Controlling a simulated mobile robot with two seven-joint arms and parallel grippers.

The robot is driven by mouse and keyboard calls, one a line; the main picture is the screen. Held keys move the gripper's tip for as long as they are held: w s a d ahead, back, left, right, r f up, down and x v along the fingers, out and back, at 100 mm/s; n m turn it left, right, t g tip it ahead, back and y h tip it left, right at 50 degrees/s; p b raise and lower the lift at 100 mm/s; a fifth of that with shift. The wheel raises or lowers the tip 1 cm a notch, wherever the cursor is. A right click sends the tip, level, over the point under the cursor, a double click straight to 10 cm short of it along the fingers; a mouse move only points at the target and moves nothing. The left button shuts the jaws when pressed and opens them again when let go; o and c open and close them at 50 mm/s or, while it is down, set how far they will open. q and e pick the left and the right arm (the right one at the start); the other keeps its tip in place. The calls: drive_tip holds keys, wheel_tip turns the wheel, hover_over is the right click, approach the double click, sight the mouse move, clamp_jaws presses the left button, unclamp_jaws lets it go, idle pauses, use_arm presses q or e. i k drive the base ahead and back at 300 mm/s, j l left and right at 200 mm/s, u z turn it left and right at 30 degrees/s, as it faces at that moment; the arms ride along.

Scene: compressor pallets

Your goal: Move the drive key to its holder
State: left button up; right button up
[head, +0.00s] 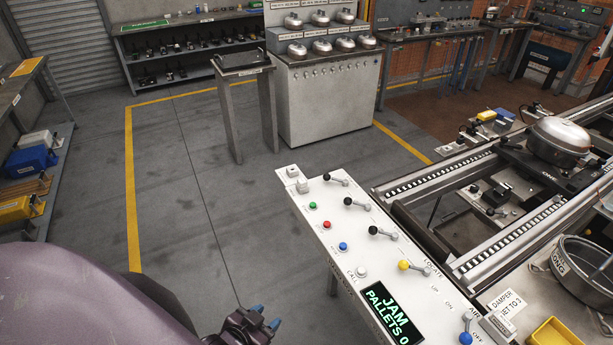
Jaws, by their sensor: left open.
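I cannot pick out the drive key or its holder for certain in the head view. A white control panel (318,223) stands right of centre, with black-knobbed levers, a yellow-knobbed lever (404,265) and several coloured buttons. A small white block (292,171) sits at the panel's far left corner; I cannot tell what it is. My left gripper (266,316) is at the bottom, left of the panel's near end. Its blue-tipped fingers are apart, and I see nothing between them. My right gripper is out of view.
The panel's display (388,313) reads "JAM PALLETS 0". A roller conveyor (437,180) runs at right, with a compressor (560,140) on a pallet. A yellow tray (556,335) is at lower right. A small stand (243,84) and white cabinet (325,105) stand behind. The left floor is clear.

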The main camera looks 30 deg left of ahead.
sight(301, 183)
drive_tip(key=i+j+z, duration=0.3)
drive_tip(key=j, duration=0.7)
drive_tip(key=i+j+z, duration=0.1)
drive_tip(key=j+z, duration=0.2)
drive_tip(key=j, duration=0.75)
drive_tip(key=j+z, duration=0.3)
drive_tip(key=j, duration=0.8)
drive_tip(key=i, duration=0.05)
